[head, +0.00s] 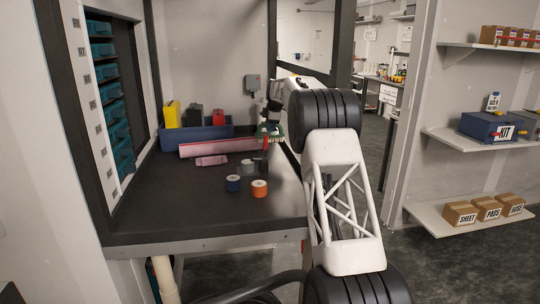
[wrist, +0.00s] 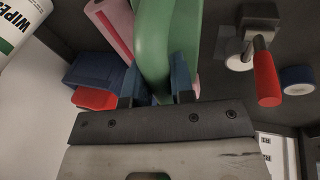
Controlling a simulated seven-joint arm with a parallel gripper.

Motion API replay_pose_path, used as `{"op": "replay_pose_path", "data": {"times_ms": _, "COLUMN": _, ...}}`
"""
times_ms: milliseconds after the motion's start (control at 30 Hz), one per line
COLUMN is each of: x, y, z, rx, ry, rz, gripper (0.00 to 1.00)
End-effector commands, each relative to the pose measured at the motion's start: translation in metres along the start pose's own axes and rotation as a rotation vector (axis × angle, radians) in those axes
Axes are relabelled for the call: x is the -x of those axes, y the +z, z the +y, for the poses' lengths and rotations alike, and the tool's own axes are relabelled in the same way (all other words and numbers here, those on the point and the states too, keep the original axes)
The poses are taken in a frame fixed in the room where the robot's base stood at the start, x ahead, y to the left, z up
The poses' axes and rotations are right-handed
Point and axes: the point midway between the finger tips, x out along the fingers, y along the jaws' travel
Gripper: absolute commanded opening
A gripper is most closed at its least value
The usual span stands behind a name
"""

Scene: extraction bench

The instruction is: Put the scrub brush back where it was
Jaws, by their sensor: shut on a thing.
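The green scrub brush (wrist: 155,35) is between the two fingers of my gripper (wrist: 170,82) in the wrist view, and the fingers are shut on it. In the head view, my gripper (head: 270,122) is over the back right of the dark bench (head: 165,208), with a little of the green brush (head: 273,130) showing below it. The brush appears to be above the bench top; its underside is hidden. Where it was before is not marked in these views.
A red-handled tool (wrist: 267,80) stands beside the brush. Two tape rolls, blue (head: 233,183) and orange (head: 259,188), sit in front. A pink roll (head: 218,147) lies before a blue bin (head: 190,134). A wipes container (wrist: 20,25) shows in the wrist view. The bench's front left is clear.

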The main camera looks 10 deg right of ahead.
Motion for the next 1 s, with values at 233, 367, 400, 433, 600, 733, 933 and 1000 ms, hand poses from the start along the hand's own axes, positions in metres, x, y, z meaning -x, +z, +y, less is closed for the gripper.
{"op": "replay_pose_path", "data": {"times_ms": 233, "x": -0.028, "y": 0.004, "z": -0.009, "rx": -0.001, "ry": -0.002, "rz": 0.0, "gripper": 0.0}}
{"op": "replay_pose_path", "data": {"times_ms": 367, "x": -0.04, "y": 0.006, "z": -0.013, "rx": -0.001, "ry": -0.003, "rz": 0.0, "gripper": 0.0}}
{"op": "replay_pose_path", "data": {"times_ms": 400, "x": -0.042, "y": 0.006, "z": -0.013, "rx": -0.001, "ry": -0.002, "rz": 0.0, "gripper": 0.0}}
{"op": "replay_pose_path", "data": {"times_ms": 433, "x": -0.043, "y": 0.006, "z": -0.013, "rx": -0.001, "ry": -0.001, "rz": 0.0, "gripper": 0.0}}
{"op": "replay_pose_path", "data": {"times_ms": 600, "x": -0.043, "y": 0.006, "z": -0.014, "rx": -0.001, "ry": 0.0, "rz": 0.0, "gripper": 0.0}}
{"op": "replay_pose_path", "data": {"times_ms": 733, "x": -0.043, "y": 0.006, "z": -0.014, "rx": 0.0, "ry": -0.001, "rz": 0.0, "gripper": 0.0}}
{"op": "replay_pose_path", "data": {"times_ms": 933, "x": -0.054, "y": 0.008, "z": -0.017, "rx": -0.001, "ry": -0.003, "rz": 0.0, "gripper": 0.0}}
{"op": "replay_pose_path", "data": {"times_ms": 1000, "x": -0.061, "y": 0.009, "z": -0.02, "rx": -0.001, "ry": -0.003, "rz": 0.0, "gripper": 0.0}}
